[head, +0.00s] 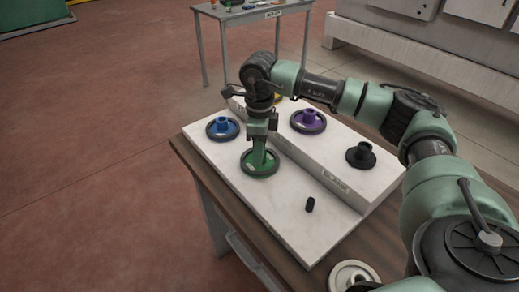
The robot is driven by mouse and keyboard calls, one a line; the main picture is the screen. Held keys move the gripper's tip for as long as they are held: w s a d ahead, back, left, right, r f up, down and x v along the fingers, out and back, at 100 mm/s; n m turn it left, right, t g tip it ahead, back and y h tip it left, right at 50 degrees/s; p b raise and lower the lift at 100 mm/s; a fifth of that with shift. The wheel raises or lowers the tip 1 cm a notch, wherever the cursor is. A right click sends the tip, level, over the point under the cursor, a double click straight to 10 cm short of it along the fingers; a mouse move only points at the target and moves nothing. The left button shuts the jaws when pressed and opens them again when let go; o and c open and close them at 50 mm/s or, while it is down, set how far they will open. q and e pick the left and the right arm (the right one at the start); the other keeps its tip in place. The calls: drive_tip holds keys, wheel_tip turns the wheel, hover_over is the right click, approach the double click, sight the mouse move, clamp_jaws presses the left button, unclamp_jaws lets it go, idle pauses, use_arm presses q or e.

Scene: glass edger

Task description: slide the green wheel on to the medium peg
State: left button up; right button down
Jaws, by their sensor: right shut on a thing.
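The green wheel (260,168) is a flat disc with a raised hub, low over or on the front level of the white board (287,222). My right gripper (264,150) points down from above and is shut on its hub. Whether the wheel rests on the board or sits around a peg is hidden. One bare black peg (310,204) stands upright to the right of the wheel, apart from it; I cannot tell whether it is the medium one. My left gripper is not in view.
A blue wheel (222,128) lies at the board's left. A purple wheel (308,122) and a black wheel (361,155) sit on the raised back step. A cream wheel (353,275) is at the front on the brown table (200,178). Something yellow shows behind my gripper.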

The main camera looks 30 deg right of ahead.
drive_tip(key=shift+f, duration=0.15)
drive_tip(key=c, duration=0.8)
unclamp_jaws()
drive_tip(key=shift+c, duration=0.2)
wheel_tip(320, 180, up, 8)
drive_tip(key=shift+f+b, duration=0.1)
drive_tip(key=shift+b, duration=0.65)
